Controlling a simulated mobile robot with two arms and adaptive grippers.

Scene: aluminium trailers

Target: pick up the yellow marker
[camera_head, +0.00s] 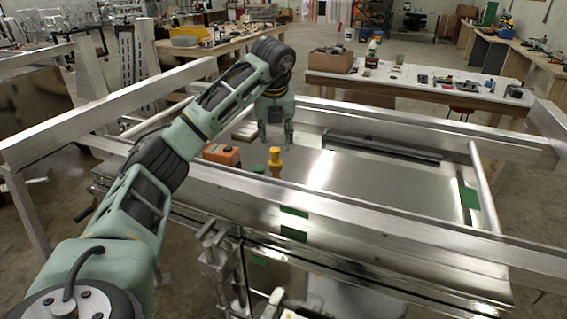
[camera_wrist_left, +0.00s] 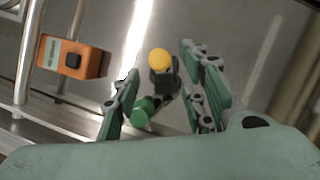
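The yellow marker (camera_head: 275,161) stands upright on the shiny metal bed of the trailer, below my left gripper. In the left wrist view its round yellow top (camera_wrist_left: 160,62) shows above a dark body, just beyond the fingertips and between their lines. My left gripper (camera_head: 274,143) points down and is open; its two green fingers (camera_wrist_left: 160,88) are spread apart in the left wrist view, with nothing held. A green cylinder (camera_wrist_left: 145,109) shows close to the marker, partly by the left finger. My right gripper does not show.
An orange box (camera_head: 221,154) with a dark knob sits left of the marker. Metal rails (camera_head: 330,217) border the bed at front and back. A white workbench (camera_head: 425,88) with tools stands behind.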

